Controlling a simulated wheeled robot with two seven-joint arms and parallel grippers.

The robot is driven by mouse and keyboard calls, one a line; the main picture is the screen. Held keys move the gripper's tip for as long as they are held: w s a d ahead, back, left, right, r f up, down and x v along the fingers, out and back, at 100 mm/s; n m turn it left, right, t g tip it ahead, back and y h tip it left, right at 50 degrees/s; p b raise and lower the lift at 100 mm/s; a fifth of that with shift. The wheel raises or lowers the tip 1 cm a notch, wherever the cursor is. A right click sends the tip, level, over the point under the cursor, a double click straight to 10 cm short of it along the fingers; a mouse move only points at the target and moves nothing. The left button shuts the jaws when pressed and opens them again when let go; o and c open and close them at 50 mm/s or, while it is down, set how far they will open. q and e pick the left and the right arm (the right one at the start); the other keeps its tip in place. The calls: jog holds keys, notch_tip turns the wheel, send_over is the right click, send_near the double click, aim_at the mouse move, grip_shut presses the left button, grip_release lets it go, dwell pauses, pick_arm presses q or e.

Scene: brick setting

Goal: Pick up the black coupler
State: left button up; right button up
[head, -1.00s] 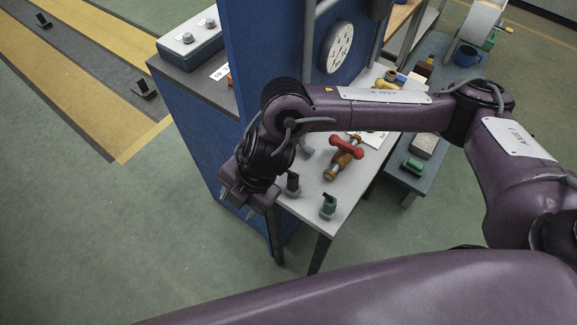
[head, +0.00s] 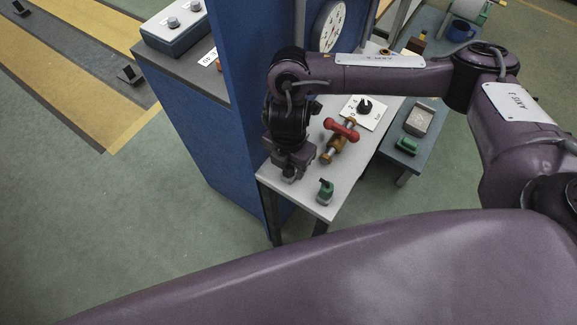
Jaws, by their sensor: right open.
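My right gripper (head: 291,168) points down over the near left corner of the grey-white table (head: 322,206), with its jaws open. In the earlier frame a small black piece, likely the black coupler, stood at this spot. Now the gripper hides it almost wholly; only a small greyish base (head: 289,179) shows under the jaws. I cannot tell whether the fingers touch it. My left gripper is out of view.
A green coupler (head: 325,189) stands close by on the right, near the table's front edge. Behind are a red-and-orange valve-like part (head: 341,137) and a white plate with a black knob (head: 364,107). A blue cabinet wall (head: 190,130) rises close on the left.

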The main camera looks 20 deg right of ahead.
jog(key=shift+f, duration=0.65)
jog(key=shift+c, duration=0.4)
jog(key=c, duration=1)
